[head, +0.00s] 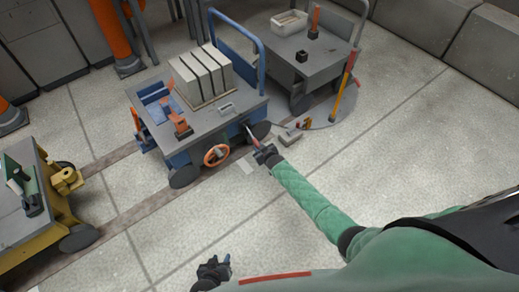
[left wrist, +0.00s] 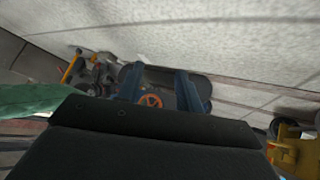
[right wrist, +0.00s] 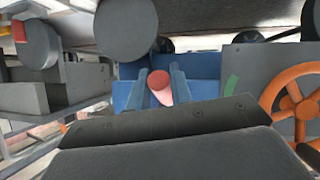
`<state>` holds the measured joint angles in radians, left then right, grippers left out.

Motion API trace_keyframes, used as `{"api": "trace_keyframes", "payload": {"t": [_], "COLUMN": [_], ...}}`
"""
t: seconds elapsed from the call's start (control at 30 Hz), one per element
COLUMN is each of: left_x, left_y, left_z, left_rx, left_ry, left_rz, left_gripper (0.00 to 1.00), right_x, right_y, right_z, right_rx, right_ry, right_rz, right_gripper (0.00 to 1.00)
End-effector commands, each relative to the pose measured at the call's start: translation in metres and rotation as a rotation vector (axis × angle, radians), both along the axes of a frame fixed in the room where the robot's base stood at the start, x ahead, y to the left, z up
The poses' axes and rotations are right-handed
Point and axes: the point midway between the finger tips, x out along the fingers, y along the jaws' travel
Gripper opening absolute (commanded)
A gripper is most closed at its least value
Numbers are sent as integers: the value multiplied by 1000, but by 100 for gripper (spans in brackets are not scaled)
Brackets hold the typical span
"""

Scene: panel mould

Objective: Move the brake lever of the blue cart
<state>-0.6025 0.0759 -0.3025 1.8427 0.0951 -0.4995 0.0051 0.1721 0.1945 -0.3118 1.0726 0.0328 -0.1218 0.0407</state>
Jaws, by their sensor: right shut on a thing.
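The blue cart (head: 215,118) has a grey deck, a blue push handle and an orange handwheel (head: 216,155) on its near side. Its brake lever (head: 250,136), with a red grip, sticks out near the wheel at the cart's right end. My right gripper (head: 264,152) is at that lever. In the right wrist view the red grip (right wrist: 160,84) sits between the two blue fingers, which are shut on it. The lever's lower end is hidden there. My left gripper (head: 212,270) is away from the cart, low in the head view. Its fingers (left wrist: 158,84) are apart and empty.
Pale slabs (head: 202,76) and an orange tool (head: 180,123) lie on the blue cart. A grey cart (head: 305,62) stands behind right, a yellow cart (head: 45,225) at left. A yellow-orange post (head: 342,95) and a grey box (head: 290,136) are to the right. The floor in front is clear.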

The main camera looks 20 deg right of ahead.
Motion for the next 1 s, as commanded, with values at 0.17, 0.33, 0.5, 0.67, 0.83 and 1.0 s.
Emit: {"api": "trace_keyframes", "payload": {"t": [0.17,0.33,0.5,0.67,0.83,1.0], "left_x": [34,38,39,38,38,37], "left_y": [-3,-5,-5,-5,-5,-6], "left_z": [32,39,40,39,39,39], "left_rx": [-21,-27,-28,-27,-27,-27], "left_ry": [-111,-137,-141,-140,-138,-137], "left_rz": [10,12,13,13,13,12], "left_gripper": [36,36,36,36,36,36], "right_x": [0,0,0,0,0,1], "right_y": [0,0,0,0,0,0], "right_z": [-3,-3,-3,-3,-3,-2], "right_rx": [2,4,5,5,5,6], "right_ry": [-8,-11,-12,-12,-12,-13], "right_rz": [0,0,0,0,0,0], "right_gripper": [0,0,0,0,43,43]}}
